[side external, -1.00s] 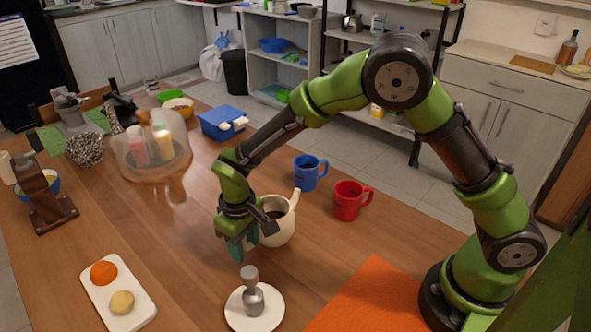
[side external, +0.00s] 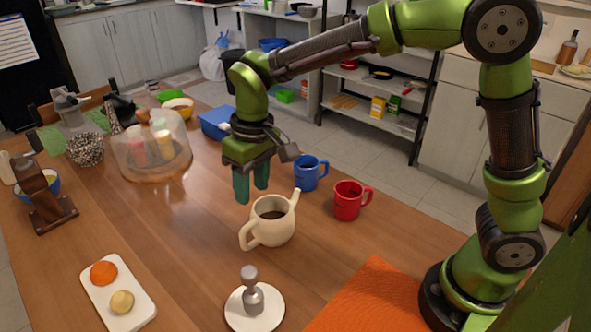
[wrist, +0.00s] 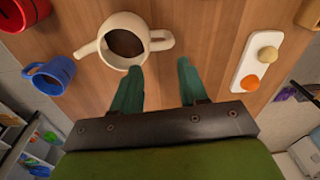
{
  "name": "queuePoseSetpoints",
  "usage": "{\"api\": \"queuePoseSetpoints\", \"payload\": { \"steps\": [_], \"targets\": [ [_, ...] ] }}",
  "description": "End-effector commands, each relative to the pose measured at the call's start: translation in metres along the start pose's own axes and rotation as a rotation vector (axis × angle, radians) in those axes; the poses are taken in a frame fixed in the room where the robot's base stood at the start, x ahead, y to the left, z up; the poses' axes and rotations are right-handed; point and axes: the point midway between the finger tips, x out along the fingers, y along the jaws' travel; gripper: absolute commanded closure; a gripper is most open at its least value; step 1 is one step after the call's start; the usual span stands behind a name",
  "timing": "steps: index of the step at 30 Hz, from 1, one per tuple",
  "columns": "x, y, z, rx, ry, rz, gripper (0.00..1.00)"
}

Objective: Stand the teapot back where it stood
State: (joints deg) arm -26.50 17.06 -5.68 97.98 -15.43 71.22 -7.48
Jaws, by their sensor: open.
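The cream teapot (side external: 272,229) stands upright on the wooden table, its open top showing dark inside. Its spout points up and right and its handle faces lower left in the side view. In the wrist view the teapot (wrist: 122,47) lies beyond the fingertips, left of centre. My gripper (side external: 251,197) is raised above the table, up and left of the teapot in the side view, fingers pointing down. Its two teal fingers (wrist: 159,75) are apart with nothing between them, and they do not touch the teapot.
A blue mug (side external: 307,174) and a red mug (side external: 347,201) stand right of the teapot. A white round plate (side external: 236,312) bearing a metal tool is in front. A white board (side external: 139,311) with an orange and a potato-like item lies front left. A clear dome (side external: 130,160) stands behind left.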

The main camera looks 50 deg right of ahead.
Motion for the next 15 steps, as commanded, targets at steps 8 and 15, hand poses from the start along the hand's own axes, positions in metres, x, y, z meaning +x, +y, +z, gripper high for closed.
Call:
{"api": "queuePoseSetpoints", "payload": {
  "steps": [8, 15],
  "targets": [
    [-0.079, 0.066, 0.072, 0.219, 0.247, -0.127, 0.57],
    [-0.097, 0.098, 0.138, 0.378, 0.454, -0.175, 0.57]
  ]
}}
